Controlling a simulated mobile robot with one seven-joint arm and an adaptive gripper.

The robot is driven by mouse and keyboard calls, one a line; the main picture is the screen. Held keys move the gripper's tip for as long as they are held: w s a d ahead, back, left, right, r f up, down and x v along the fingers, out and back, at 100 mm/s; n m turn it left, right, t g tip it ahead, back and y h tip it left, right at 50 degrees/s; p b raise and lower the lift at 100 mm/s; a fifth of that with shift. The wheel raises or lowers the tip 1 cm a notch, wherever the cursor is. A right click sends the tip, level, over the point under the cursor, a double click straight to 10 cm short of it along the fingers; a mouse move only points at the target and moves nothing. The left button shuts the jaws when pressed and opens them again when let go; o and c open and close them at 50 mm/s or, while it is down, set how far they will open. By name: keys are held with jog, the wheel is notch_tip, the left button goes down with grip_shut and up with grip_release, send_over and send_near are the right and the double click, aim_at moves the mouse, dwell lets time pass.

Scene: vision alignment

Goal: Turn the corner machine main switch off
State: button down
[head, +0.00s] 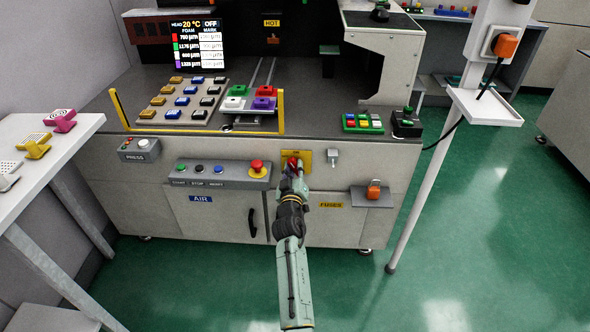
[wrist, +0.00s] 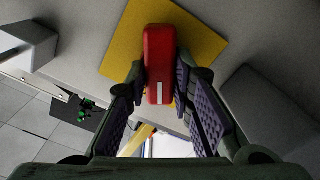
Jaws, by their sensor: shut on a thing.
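The main switch is a red handle (wrist: 160,62) on a yellow plate (wrist: 202,42) on the machine's front face. In the head view the red handle (head: 291,162) shows just beyond my gripper (head: 295,174), on the yellow plate (head: 306,158). In the wrist view my gripper (wrist: 160,88) has its two padded fingers on either side of the red handle, shut on it. A white mark shows on the handle's near end. In the head view the arm and gripper hide part of the plate and handle.
A grey box (wrist: 262,105) juts from the panel beside the plate in the wrist view. In the head view, a button panel (head: 220,174) lies left of the switch and an orange-switch box (head: 373,194) lies to its right. Green floor (head: 480,230) is open at right.

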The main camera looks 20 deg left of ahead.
jog(key=n, duration=0.6)
jog(key=shift+a+f+n+p, duration=0.1)
jog(key=shift+n+p, duration=0.2)
jog(key=n, duration=0.2)
jog(key=n+p, duration=0.1)
jog(key=n, duration=0.2)
jog(key=shift+a+f, duration=0.1)
jog(key=shift+f, duration=0.1)
jog(key=shift+s, duration=0.1)
jog(key=c, duration=1.4)
grip_release()
jog(key=v, duration=1.2)
